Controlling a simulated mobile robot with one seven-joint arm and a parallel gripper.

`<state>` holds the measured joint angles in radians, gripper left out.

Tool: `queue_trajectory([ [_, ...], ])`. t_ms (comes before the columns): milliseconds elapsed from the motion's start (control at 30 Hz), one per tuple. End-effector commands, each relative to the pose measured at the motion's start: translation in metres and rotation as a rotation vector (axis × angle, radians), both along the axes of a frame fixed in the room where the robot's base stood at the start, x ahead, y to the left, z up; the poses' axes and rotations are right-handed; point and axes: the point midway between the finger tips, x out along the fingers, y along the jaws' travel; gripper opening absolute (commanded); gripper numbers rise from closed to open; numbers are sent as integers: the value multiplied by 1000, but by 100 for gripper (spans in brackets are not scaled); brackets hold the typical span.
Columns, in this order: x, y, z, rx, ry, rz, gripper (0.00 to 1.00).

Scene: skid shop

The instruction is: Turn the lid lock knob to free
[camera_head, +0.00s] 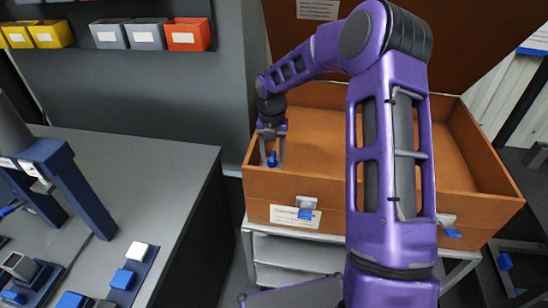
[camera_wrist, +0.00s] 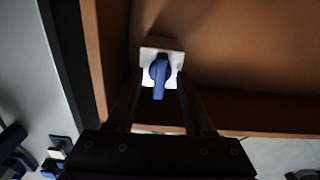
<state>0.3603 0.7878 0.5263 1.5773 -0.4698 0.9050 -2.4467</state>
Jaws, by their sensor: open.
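A blue knob (camera_wrist: 159,72) on a small white plate (camera_wrist: 147,52) sits inside the orange-brown open box (camera_head: 470,197), in its front left corner. In the wrist view its handle points toward the bottom of the picture. My gripper (camera_head: 272,161) reaches down into that corner with its jaws open. In the wrist view the two dark fingers (camera_wrist: 158,88) stand on either side of the knob's handle. I cannot tell whether they touch it. In the head view the knob shows only as a small blue spot between the fingers.
Two blue-tabbed latches (camera_head: 305,212) (camera_head: 452,233) are on the box's front wall. A brown panel (camera_head: 290,40) with a label stands behind the box. A grey bench (camera_head: 150,160) with blue fixtures is at the left. Yellow, grey and red bins (camera_head: 187,35) line a shelf above.

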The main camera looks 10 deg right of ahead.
Motion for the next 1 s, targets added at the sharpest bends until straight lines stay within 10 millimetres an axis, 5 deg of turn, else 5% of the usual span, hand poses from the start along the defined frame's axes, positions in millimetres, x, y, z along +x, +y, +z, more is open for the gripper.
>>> queue_trajectory([
  [1000,0,0,79,0,-1,0,52],
])
